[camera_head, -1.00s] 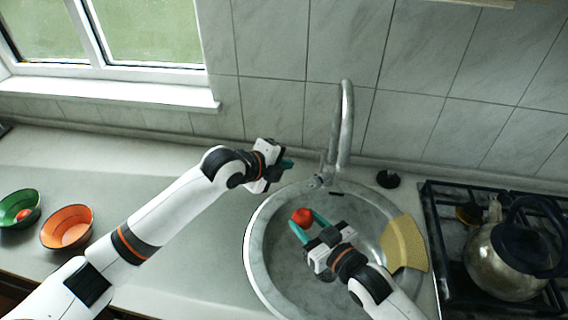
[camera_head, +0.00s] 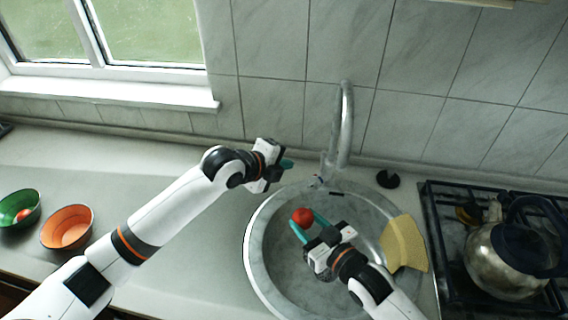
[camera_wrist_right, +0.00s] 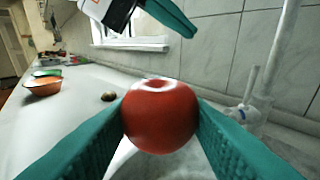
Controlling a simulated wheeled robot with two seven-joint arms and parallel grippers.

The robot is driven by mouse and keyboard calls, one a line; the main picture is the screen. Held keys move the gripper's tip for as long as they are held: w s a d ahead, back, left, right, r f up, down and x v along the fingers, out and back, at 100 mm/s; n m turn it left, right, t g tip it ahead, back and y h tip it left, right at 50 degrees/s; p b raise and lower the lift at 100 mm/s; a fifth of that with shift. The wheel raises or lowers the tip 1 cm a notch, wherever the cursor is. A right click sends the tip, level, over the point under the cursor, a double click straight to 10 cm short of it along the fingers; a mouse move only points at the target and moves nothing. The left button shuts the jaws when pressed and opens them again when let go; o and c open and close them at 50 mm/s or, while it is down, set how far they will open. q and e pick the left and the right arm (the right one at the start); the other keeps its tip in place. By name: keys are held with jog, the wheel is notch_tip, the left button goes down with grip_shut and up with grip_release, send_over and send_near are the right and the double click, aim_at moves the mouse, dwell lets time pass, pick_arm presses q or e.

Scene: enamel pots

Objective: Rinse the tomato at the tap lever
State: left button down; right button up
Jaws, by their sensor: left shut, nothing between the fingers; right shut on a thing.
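A red tomato (camera_head: 302,216) is held between the teal fingers of my right gripper (camera_head: 308,226), over the round metal sink (camera_head: 256,262). In the right wrist view the tomato (camera_wrist_right: 160,116) fills the middle, with a finger on each side. My left gripper (camera_head: 287,164) is shut and empty, beside the base of the tall curved tap (camera_head: 346,125). The tap lever (camera_head: 325,165) rises just right of the left fingertips; I cannot tell whether they touch. No water shows under the spout. The lever (camera_wrist_right: 250,90) also shows in the right wrist view.
A yellow cloth (camera_head: 404,243) hangs over the sink's right rim. A kettle (camera_head: 505,262) stands on the stove at the right. A green bowl (camera_head: 12,206) with a red item inside and an orange bowl (camera_head: 67,228) stand at the left. A black round object (camera_head: 388,179) lies behind the sink.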

jog(key=shift+r, duration=0.1)
jog(key=shift+s+a+r+p, duration=0.15)
jog(key=shift+a+r+p, duration=0.1)
jog(key=shift+p, duration=0.2)
jog(key=s+a+r+p, duration=0.3)
jog(key=p, duration=0.1)
jog(key=shift+a+r, duration=0.15)
jog(key=shift+r, duration=0.05)
dwell(0.4)
